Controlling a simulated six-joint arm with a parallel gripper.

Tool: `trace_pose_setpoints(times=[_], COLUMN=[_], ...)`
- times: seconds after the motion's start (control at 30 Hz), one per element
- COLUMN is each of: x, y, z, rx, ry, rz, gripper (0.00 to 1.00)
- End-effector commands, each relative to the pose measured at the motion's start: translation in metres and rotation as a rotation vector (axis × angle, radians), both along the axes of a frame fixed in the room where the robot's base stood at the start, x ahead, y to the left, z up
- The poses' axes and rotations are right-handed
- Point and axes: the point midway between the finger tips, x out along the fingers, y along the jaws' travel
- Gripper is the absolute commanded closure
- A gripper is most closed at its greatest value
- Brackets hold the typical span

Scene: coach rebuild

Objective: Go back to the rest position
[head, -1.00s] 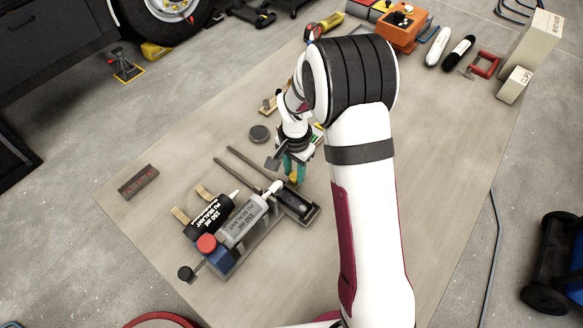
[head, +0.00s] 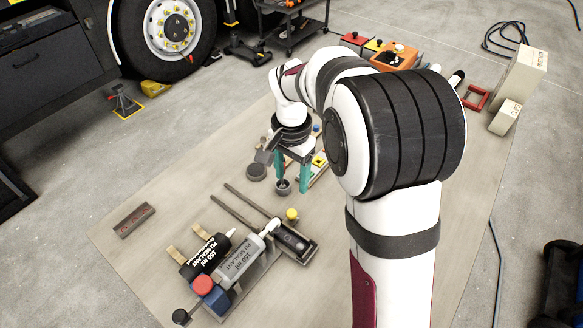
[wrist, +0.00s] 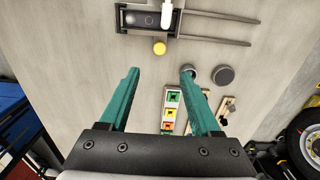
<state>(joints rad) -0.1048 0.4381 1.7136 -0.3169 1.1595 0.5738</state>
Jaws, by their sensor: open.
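My gripper (head: 291,188) has teal fingers set apart, with nothing between them. It hangs above the work mat (head: 140,265); the wrist view also shows the open fingers (wrist: 159,74). A yellow ball-like piece (head: 292,214) lies beyond the fingertips, near the white nozzle of the grey sealant cartridge (head: 240,262); it also shows in the wrist view (wrist: 159,48). Whether it touches the nozzle or holder is unclear. My arm hides part of the mat's right side.
A dark disc (head: 256,172), a small grey cup (wrist: 190,76) and a block with coloured squares (wrist: 172,110) are near my gripper. The left mat is mostly clear.

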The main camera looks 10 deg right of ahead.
Motion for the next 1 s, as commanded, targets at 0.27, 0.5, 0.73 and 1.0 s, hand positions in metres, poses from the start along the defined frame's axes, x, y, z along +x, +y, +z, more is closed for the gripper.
trace_pose_setpoints(times=[0.27, 0.5, 0.73, 1.0], x=[0.000, 0.000, -0.027, -0.219], y=[0.000, 0.000, -0.004, -0.012], z=[0.027, 0.026, 0.043, 0.070], rx=[0.000, 0.000, 0.016, 0.123], ry=[0.000, 0.000, 0.000, 0.001], rz=[0.000, 0.000, 0.026, 0.232], gripper=[0.36, 0.36, 0.36, 0.36])
